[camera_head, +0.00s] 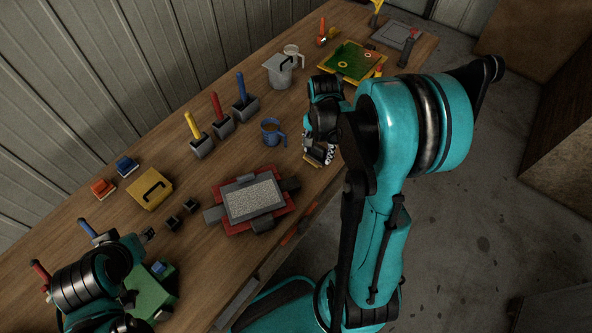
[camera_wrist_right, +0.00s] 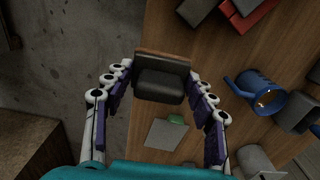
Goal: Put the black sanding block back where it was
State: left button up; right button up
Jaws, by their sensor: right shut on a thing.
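The black sanding block (camera_wrist_right: 160,84), with a brown edge, sits between the fingers of my right gripper (camera_wrist_right: 160,92) in the right wrist view. That gripper is shut on it. In the head view my right gripper (camera_head: 318,152) is over the table's front side, right of the blue mug (camera_head: 272,132), and mostly hides the block. A flat grey plate (camera_wrist_right: 166,136) with a small green thing (camera_wrist_right: 176,119) at its edge lies below the block. My left gripper (camera_head: 147,234) is at the lower left, near a green box; its fingers are too small to judge.
The red frame with a speckled grey panel (camera_head: 252,200) lies mid-table. Grey holders with coloured handles (camera_head: 223,123), a grey pitcher (camera_head: 280,70) and a yellow box (camera_head: 150,189) stand farther back. A yellow-rimmed green tray (camera_head: 352,62) is at the far end. Bare wood shows around the mug.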

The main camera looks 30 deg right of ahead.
jog(key=w+a+f+b, duration=0.1)
jog(key=a+f, duration=0.1)
jog(key=w+a+f+b, duration=0.1)
jog(key=a+f, duration=0.1)
jog(key=f, duration=0.1)
jog(key=w+a+f+b, duration=0.1)
jog(key=f, duration=0.2)
jog(key=shift+w+a+f, duration=0.1)
jog(key=shift+w+a, duration=0.25)
jog(key=shift+a, duration=0.05)
jog(key=shift+f+b, duration=0.55)
jog(key=o, duration=1.5)
jog(key=shift+o, duration=0.2)
jog(key=shift+r, duration=0.1)
